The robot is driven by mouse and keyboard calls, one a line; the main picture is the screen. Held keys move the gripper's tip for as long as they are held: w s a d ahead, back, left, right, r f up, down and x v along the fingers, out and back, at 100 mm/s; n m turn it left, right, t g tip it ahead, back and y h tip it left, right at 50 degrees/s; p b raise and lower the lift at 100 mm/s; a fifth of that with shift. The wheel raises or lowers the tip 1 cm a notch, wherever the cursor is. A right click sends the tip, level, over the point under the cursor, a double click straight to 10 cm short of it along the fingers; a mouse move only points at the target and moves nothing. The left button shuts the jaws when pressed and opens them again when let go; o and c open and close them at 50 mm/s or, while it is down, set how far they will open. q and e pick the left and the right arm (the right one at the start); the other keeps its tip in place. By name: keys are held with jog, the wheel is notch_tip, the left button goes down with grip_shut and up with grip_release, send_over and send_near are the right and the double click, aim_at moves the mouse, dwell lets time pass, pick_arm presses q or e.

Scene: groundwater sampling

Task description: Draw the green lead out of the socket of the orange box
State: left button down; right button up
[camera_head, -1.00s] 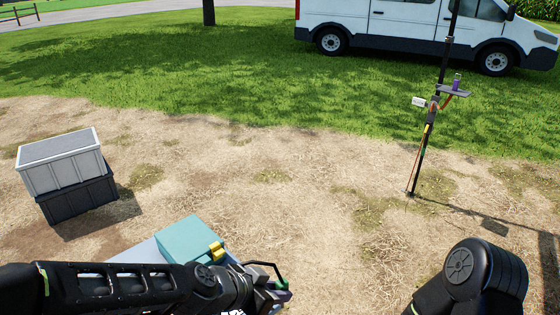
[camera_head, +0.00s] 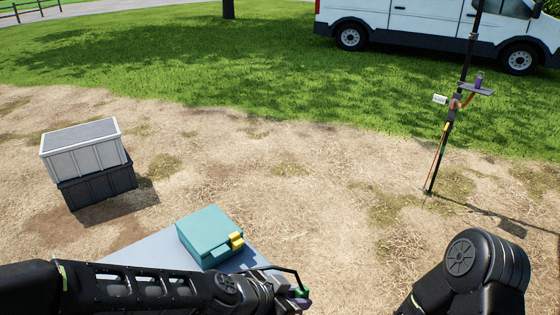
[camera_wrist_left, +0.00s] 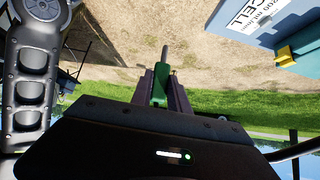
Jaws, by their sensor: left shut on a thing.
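My left gripper (camera_head: 297,296) is at the bottom middle of the head view, beside the grey table with the teal case. In the left wrist view its two fingers (camera_wrist_left: 161,88) are shut on a green plug (camera_wrist_left: 160,86), which I take for the end of the green lead. A bare grey pin (camera_wrist_left: 165,56) sticks out of the plug over open ground, touching no socket. A small green part (camera_head: 301,292) shows at the fingers in the head view. No orange box shows clearly; a small orange patch (camera_head: 455,104) is on the dark pole. My right gripper is out of view.
The teal case (camera_head: 205,229) with a yellow latch (camera_head: 236,241) stands on the grey table (camera_head: 138,257). White and dark crates (camera_head: 85,152) are stacked at left. The dark pole (camera_head: 437,165) stands at right, with a small shelf (camera_head: 477,90). Dry ground between is clear.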

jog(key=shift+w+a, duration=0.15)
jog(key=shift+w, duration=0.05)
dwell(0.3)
pick_arm(q)
jog(key=w+a+f+n+t+y, duration=0.1)
jog(key=w+a+n, duration=0.4)
jog(key=a, duration=0.6)
jog(key=w+a+f+n+t+y+b, duration=0.1)
jog(key=w+a+f+n+y, duration=0.3)
jog(key=a, duration=0.8)
jog(key=shift+w+a+n+t+y, duration=0.35)
jog(key=shift+n+t+y, duration=0.25)
jog(key=shift+y, duration=0.4)
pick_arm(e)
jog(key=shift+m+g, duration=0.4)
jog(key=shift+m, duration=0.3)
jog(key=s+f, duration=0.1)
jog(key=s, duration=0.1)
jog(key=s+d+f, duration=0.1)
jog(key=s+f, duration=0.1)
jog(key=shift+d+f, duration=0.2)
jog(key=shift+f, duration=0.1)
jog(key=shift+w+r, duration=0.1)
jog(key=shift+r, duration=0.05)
